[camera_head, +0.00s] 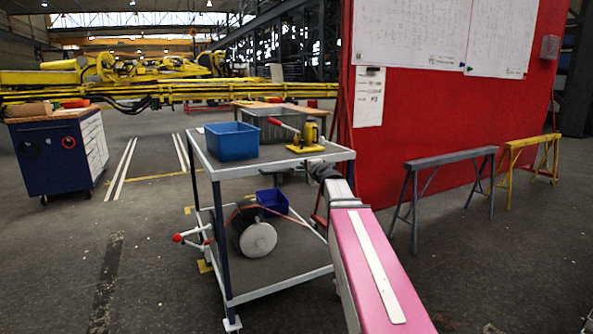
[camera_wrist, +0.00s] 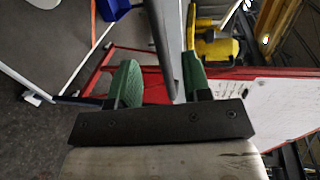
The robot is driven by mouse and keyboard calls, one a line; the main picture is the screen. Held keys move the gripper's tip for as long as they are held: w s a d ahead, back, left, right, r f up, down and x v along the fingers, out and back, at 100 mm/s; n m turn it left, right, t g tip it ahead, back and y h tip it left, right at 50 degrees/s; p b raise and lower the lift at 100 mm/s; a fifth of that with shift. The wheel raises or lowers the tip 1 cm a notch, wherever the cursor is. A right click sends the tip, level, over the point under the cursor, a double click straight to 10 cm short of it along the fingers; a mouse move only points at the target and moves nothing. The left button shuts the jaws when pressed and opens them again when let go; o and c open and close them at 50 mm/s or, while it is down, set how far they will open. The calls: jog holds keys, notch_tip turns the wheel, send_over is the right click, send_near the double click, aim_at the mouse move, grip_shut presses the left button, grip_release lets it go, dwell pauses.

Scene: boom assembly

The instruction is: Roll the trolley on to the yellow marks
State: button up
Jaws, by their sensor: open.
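The trolley (camera_head: 226,250) stands upright, with two grey shelves, pale rims and dark blue posts. Yellow marks (camera_head: 205,266) show on the floor at its left side and behind it; the trolley hides part of that floor. My gripper (camera_head: 314,169) is at the trolley's right side, just below the top shelf. In the wrist view my gripper (camera_wrist: 162,85) is open, its green pads apart. A dark bar (camera_wrist: 162,45) runs between the pads with gaps visible; I cannot tell which trolley part it is.
A blue bin (camera_head: 231,141), grey crate (camera_head: 278,124) and yellow tool (camera_head: 305,138) are on top. A small blue bin (camera_head: 272,201) and white-ended roll (camera_head: 258,238) lie below. A red panel (camera_head: 420,150) and grey trestle (camera_head: 450,159) stand right.

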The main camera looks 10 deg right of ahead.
aim_at(299, 168)
jog(key=x, duration=0.9)
jog(key=shift+a, duration=0.1)
grip_shut()
